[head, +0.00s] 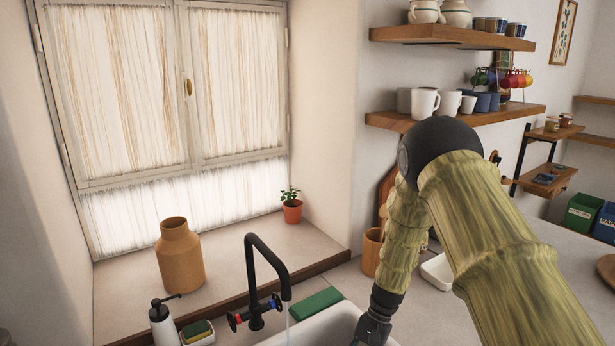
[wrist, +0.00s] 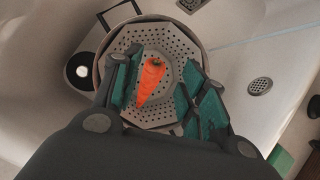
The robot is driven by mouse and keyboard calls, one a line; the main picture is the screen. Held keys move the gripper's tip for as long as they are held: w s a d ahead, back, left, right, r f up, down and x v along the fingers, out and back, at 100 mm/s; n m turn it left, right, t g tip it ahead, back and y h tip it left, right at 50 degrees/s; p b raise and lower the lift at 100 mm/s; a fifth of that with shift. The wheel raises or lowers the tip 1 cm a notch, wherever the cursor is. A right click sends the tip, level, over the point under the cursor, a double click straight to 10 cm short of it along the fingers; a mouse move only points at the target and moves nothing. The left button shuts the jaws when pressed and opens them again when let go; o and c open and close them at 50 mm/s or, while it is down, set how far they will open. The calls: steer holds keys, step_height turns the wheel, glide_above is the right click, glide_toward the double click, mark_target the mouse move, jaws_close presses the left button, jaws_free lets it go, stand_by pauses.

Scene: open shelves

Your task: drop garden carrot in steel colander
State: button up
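The orange carrot (wrist: 151,80) shows in the wrist view between my two teal-padded fingers, with a gap on each side of it. It appears to lie on the perforated bottom of the steel colander (wrist: 186,50), inside its rim. My gripper (wrist: 158,92) is open above the colander, its fingers apart and not visibly touching the carrot. The carrot and colander are not visible there.
The white sink (head: 335,325) holds the colander; a drain (wrist: 260,87) lies beside it. A black faucet (head: 268,275) with running water stands left of my arm. A tan vase (head: 180,255), soap bottle (head: 162,322) and potted plant (head: 291,207) stand near the window. Shelves hang at upper right.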

stand_by(0.3)
steer(key=v, duration=1.2)
